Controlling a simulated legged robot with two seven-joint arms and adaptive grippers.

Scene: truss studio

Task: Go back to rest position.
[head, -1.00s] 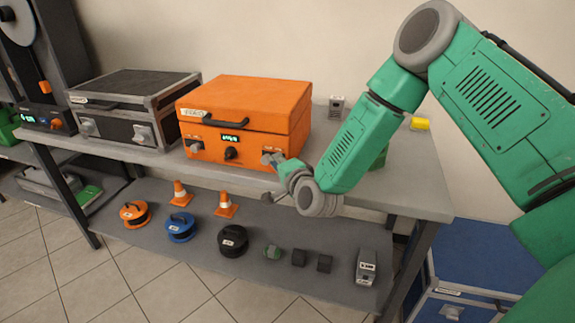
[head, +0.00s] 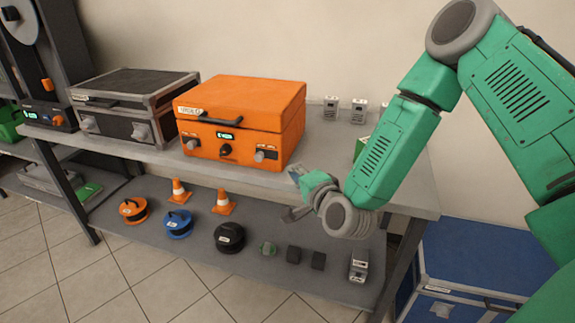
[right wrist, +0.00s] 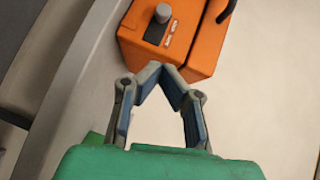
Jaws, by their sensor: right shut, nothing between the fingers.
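My right gripper (head: 296,178) is in front of the table's front edge, to the right of and lower than the orange case (head: 245,108). Its fingers (right wrist: 163,72) meet at the tips in the right wrist view, with nothing between them. The gripper is apart from the case in the head view. The case is closed, with a green-lit display, a dark middle knob and a grey right-hand knob (head: 266,154). My left gripper is in neither view.
The grey table (head: 400,195) also bears a black case (head: 135,85) and small grey devices (head: 331,108). The shelf below (head: 200,258) holds two cones, several reels and small blocks. A blue case (head: 475,260) stands at the right.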

